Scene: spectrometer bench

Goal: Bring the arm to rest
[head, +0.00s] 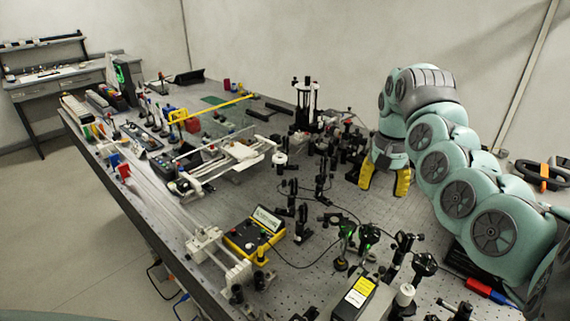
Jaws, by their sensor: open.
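My gripper (384,180) has yellow and black fingers that point down over the right part of the optical bench (300,243). The fingers are apart with nothing between them. My teal arm comes in from the lower right, arches up and bends down to the gripper. Black optical mounts stand just left of the gripper in the picture. I cannot tell how high the fingertips are above the bench top.
A tall black post assembly (306,103) stands behind and left of the gripper. A yellow meter (254,232) with a cable sits near the front edge. Several mounts and a black box (354,298) crowd the front. A side desk (62,78) stands far left.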

